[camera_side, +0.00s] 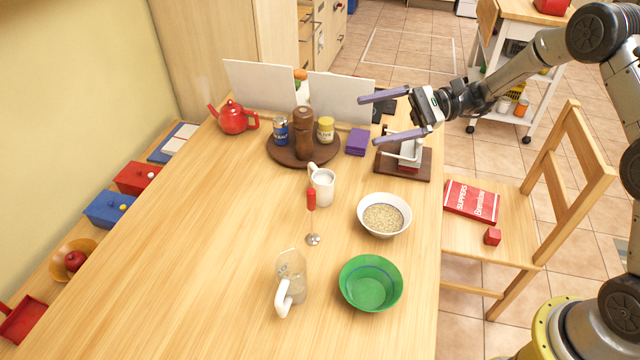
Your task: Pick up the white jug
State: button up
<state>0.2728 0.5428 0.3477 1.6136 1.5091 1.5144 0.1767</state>
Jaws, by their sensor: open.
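The white jug (324,190) stands upright near the middle of the wooden table, with its handle on the upper left side and something pale inside. My gripper (369,120) is open and empty, above the far right part of the table. It is up and to the right of the jug in the picture and clearly apart from it. A second vessel, a clear jug with a white handle (290,285), stands nearer the front.
A red-handled utensil (312,215) is just below the white jug. A bowl of grains (384,215) and a green bowl (371,283) stand to the right. Behind are a loaded round tray (285,158) and purple box (356,142). The table's left part is clear.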

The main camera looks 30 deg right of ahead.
jog(key=w+d+f+m+t, duration=0.3)
jog(key=d+f+m, duration=0.1)
jog(key=f, duration=0.5)
jog(key=m+t, duration=0.1)
jog(key=m, duration=0.3)
send_near(334, 177)
jog(key=shift+h, duration=0.3)
jog(key=x, duration=1)
jog(key=shift+w, duration=0.1)
grip_shut()
